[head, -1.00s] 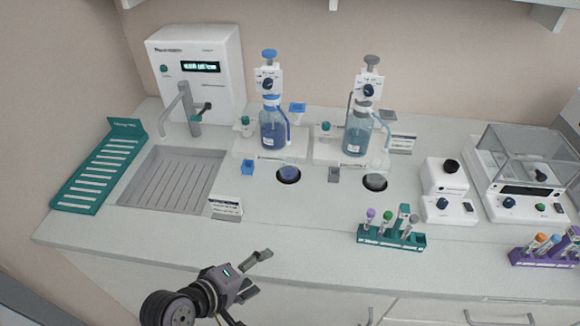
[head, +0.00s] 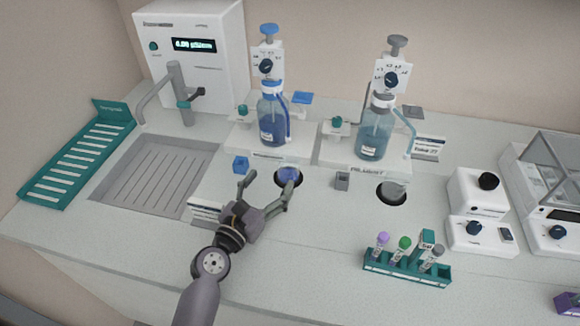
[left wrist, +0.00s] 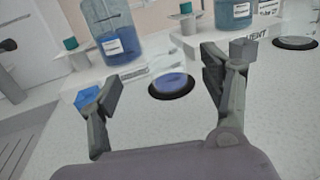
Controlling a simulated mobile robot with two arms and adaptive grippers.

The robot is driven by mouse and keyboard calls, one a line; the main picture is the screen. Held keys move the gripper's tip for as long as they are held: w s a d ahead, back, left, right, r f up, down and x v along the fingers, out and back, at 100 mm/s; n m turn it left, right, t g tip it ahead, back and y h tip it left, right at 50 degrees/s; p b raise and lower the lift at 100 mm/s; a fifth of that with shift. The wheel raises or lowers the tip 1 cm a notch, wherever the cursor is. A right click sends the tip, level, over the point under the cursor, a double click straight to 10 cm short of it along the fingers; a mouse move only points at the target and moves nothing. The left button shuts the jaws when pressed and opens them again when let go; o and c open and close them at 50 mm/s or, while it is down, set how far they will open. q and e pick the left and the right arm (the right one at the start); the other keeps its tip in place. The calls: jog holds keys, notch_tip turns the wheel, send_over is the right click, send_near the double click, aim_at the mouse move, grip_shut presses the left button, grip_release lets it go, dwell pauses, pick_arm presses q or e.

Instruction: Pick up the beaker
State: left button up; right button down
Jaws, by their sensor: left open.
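A small clear beaker with blue liquid (head: 288,174) stands on a dark round spot in front of the blue-capped bottle. In the left wrist view the beaker (left wrist: 172,81) appears between my fingers, a little ahead of them. A similar clear beaker (head: 391,189) stands on another dark spot in front of the grey-capped bottle. My left gripper (head: 268,187) is open and empty over the counter, its right fingertip close to the blue beaker's near side. I cannot tell whether they touch. My right gripper is not in view.
The blue-capped bottle (head: 272,122) and the grey-capped bottle (head: 374,135) stand behind the beakers. A small blue block (head: 240,165) is left of the blue beaker. A teal tube rack (head: 405,268) stands front right. The sink (head: 150,175) lies left.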

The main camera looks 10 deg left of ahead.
aim_at(283, 167)
pick_arm(q)
jog(key=x, duration=0.4)
jog(key=shift+w+d, duration=0.1)
jog(key=shift+w, duration=0.05)
jog(key=p+x, duration=0.1)
jog(key=x, duration=0.3)
jog(key=shift+w+d+r, duration=0.1)
jog(key=shift+w+d, duration=0.1)
jog(key=shift+w, duration=0.3)
jog(key=shift+s, duration=0.1)
jog(key=shift+c, duration=1.4)
jog(key=c, duration=0.8)
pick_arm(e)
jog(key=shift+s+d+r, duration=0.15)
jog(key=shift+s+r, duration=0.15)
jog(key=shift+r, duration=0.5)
